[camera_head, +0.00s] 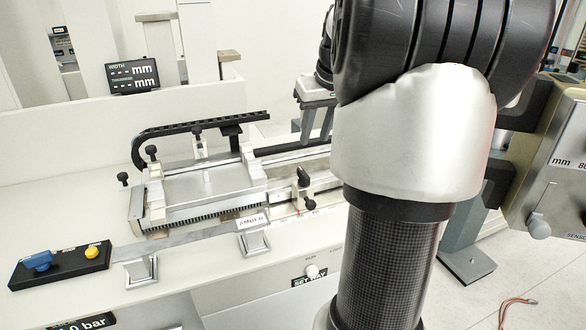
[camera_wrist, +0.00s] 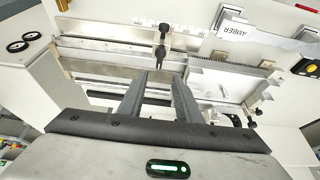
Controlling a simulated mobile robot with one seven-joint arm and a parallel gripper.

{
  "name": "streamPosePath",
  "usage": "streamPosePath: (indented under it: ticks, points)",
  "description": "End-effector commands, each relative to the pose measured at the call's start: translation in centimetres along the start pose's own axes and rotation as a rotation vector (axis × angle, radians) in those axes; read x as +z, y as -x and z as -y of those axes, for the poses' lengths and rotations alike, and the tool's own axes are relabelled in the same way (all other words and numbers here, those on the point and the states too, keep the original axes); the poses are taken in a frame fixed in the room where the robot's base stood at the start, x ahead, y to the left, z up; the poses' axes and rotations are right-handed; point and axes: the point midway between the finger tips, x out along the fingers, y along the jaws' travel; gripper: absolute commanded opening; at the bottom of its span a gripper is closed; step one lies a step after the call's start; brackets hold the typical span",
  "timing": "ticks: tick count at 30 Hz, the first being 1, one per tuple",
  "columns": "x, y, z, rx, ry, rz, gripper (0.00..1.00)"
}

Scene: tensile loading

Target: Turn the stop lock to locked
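The stop lock appears to be the small black lever (camera_head: 304,175) on a silver block on the machine's rail, just left of my arm in the head view. In the wrist view the black lever (camera_wrist: 162,34) is at upper centre, beyond my fingertips, with a dark stem below it. My gripper (camera_wrist: 159,77) is open, with its two grey fingers apart and nothing between them. In the head view my gripper (camera_head: 317,138) points down, behind and above the lever, partly hidden by my arm. I cannot tell whether the lock is turned to locked.
A silver carriage (camera_head: 205,180) with black knobs and a black cable chain (camera_head: 200,122) lie left of the lever. A black control box (camera_head: 60,262) with blue and yellow controls is at lower left.

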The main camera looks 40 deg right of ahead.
Motion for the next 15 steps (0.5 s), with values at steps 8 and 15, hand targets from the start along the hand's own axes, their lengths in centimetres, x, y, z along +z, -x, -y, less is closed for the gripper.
streamPosePath:
  ticks: [8,15]
  points:
    - [0.2,-6.3,0.1,-0.003,0.000,0.005,0.31]
    - [0.1,-11.3,0.1,-0.002,0.000,0.003,0.31]
